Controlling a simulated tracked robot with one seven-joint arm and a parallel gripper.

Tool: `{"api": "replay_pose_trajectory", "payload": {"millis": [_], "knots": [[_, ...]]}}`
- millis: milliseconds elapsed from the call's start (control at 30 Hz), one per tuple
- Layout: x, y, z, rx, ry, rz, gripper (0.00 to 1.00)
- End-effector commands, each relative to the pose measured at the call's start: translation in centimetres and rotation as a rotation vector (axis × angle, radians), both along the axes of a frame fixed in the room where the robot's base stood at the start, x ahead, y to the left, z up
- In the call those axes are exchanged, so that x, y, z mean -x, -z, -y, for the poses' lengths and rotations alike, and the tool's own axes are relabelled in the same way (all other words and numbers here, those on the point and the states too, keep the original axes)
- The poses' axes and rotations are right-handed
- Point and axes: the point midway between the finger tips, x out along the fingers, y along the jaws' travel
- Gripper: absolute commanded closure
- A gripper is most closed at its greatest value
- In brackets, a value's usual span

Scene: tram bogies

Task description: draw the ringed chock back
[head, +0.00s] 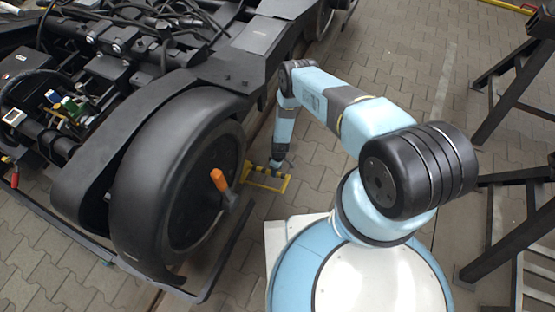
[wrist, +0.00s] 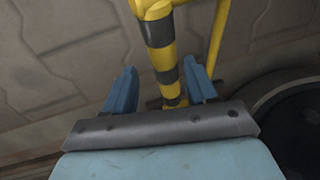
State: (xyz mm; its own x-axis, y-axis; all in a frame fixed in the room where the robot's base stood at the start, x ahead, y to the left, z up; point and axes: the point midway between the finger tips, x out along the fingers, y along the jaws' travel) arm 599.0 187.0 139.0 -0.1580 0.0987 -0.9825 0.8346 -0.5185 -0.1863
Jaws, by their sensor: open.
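The yellow chock (head: 266,180) with dark marks lies on the paving beside the big black wheel (head: 178,175). My gripper (head: 279,164) reaches down to the chock from above, and the head view is too small to show its fingers. In the wrist view, a thick bar of the chock (wrist: 160,48) with yellow and black bands runs between the two blue fingers of my gripper (wrist: 161,72). The fingers are open, with a gap on each side of the bar. A thinner yellow bar (wrist: 219,32) runs off to its right. Any ring is not clearly visible.
An orange handle (head: 219,181) sticks out from the wheel near the chock. The dark bogie frame (head: 240,65) overhangs beside my arm. Dark steel stands (head: 513,85) are on the right. Bare paving (head: 395,75) lies behind my arm.

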Motion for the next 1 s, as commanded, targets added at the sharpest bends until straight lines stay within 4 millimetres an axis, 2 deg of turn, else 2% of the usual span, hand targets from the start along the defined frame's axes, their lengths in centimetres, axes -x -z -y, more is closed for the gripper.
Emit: {"api": "replay_pose_trajectory", "payload": {"millis": [400, 600, 800, 1000], "knots": [[-1.3, -6.6, 0.6, 0.000, 0.001, 0.001, 0.43], [-1.7, -9.0, 0.9, -0.001, 0.000, 0.002, 0.43], [-1.9, -10.1, 1.0, 0.000, 0.001, 0.001, 0.43], [-1.9, -10.2, 1.0, 0.000, 0.001, 0.001, 0.43]]}}
